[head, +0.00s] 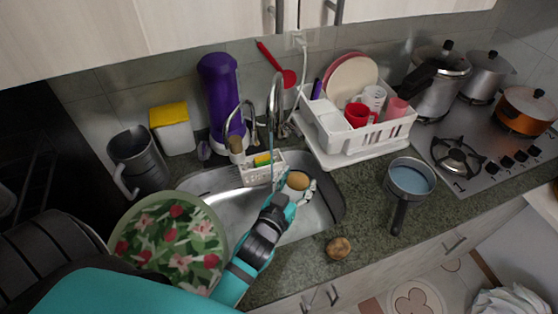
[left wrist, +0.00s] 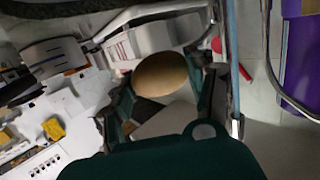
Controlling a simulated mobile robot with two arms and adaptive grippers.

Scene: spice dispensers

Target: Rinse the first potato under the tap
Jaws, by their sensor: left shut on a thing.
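A tan potato (head: 298,181) is held between the fingers of my left gripper (head: 299,189), over the right part of the steel sink (head: 308,218). In the left wrist view the potato (left wrist: 160,74) sits between the dark green fingers. The tall curved tap (head: 276,100) stands behind the sink, just left of the held potato. Its thin metal pipe (left wrist: 233,70) passes close to the right finger in the left wrist view. I cannot tell whether water is flowing. A second brown potato (head: 339,248) lies on the counter in front of the sink. My right gripper is not seen.
A floral round tray (head: 170,238) covers the sink's left side. A white caddy (head: 262,168) with a sponge is behind the sink. A white dish rack (head: 345,140) stands to the right. A blue-lined saucepan (head: 411,179) is on the right counter. The counter near the loose potato is clear.

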